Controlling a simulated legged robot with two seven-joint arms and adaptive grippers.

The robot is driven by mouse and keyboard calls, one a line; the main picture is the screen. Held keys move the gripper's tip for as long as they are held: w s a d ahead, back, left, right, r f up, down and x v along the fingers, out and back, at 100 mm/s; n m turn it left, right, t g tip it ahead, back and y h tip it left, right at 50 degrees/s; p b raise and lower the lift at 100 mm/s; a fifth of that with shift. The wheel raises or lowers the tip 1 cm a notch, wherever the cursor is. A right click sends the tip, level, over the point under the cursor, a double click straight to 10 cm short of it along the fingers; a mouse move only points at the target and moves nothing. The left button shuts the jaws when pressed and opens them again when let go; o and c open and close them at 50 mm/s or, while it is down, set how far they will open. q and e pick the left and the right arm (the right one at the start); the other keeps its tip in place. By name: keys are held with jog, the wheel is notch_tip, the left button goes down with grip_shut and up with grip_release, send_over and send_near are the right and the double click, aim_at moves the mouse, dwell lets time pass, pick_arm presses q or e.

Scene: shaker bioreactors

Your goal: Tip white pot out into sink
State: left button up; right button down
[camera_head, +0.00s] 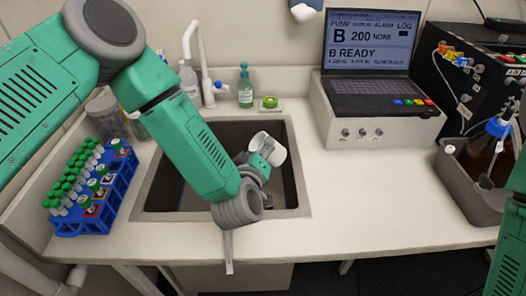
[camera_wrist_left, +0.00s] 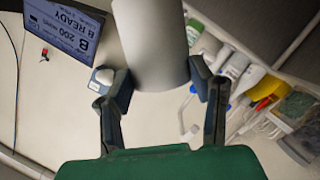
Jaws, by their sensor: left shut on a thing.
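The white pot (camera_head: 268,147) is held above the sink (camera_head: 293,195), near its back right part, and looks tilted. My left gripper (camera_head: 258,166) is shut on it, with the wrist coming in over the sink from the left. In the left wrist view the white pot (camera_wrist_left: 152,45) sits between the two fingers of my left gripper (camera_wrist_left: 160,84). The pot's inside is hidden in both views, so I cannot tell what it holds. Only green links of my right arm show at the right edge of the head view; its gripper does not show.
A white tap (camera_head: 204,65) and a green soap bottle (camera_head: 245,88) stand behind the sink. A blue rack (camera_head: 75,225) of green-capped tubes is to its left. A laptop (camera_head: 370,90) on a white box is to its right. The right front counter is clear.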

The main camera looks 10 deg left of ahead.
pick_arm(q)
jog(key=shift+a+f+n+b, duration=0.3)
jog(key=shift+a+n+b, duration=0.15)
jog(key=shift+n+b, duration=0.1)
jog(key=shift+d+f+n+t+h+b, duration=0.3)
jog(key=shift+n+b, duration=0.15)
jog(key=shift+b, duration=0.35)
jog(key=shift+s+a+n+b, duration=0.1)
jog(key=shift+a+n+b, duration=0.35)
jog(key=shift+n+b, duration=0.1)
jog(key=shift+d+f+n+t+b, duration=0.1)
jog(key=shift+f+n+t+b, duration=0.15)
jog(key=shift+n+b, duration=0.45)
jog(key=shift+b, duration=0.3)
jog(key=shift+s+a+f+n+t+h+b, duration=0.15)
jog(key=shift+a+n+t+h+b, duration=0.2)
jog(key=shift+n+b, duration=0.65)
